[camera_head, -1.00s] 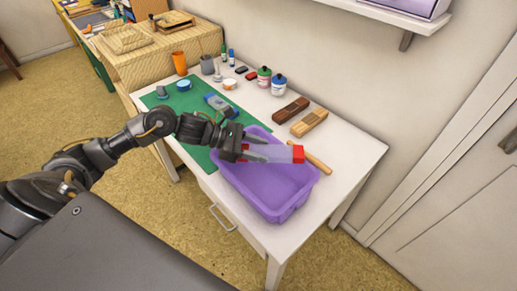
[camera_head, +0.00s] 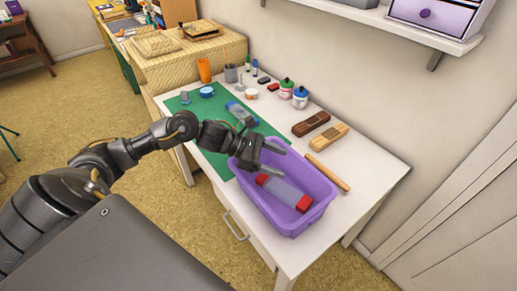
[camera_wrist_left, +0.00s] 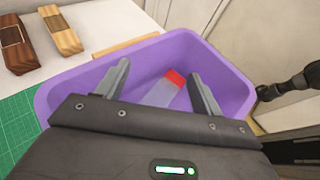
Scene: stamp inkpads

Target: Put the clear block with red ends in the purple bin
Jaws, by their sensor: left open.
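The clear block with red ends (camera_head: 285,191) lies inside the purple bin (camera_head: 321,212) on the white table. In the left wrist view the block (camera_wrist_left: 162,93) shows between my fingers and below them, with one red end visible; the purple bin (camera_wrist_left: 225,68) surrounds it. My left gripper (camera_head: 275,158) is open over the far left part of the bin, apart from the block. In the left wrist view the two fingers of the gripper (camera_wrist_left: 157,80) are spread wide. My right gripper is not in view.
A wooden stick (camera_head: 328,172) lies beside the bin. A dark brown block (camera_head: 311,124) and a light wooden block (camera_head: 329,137) lie behind it. A green mat (camera_head: 213,131) with a blue-grey item (camera_head: 241,113) is at left. Ink bottles (camera_head: 300,98) stand near the wall.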

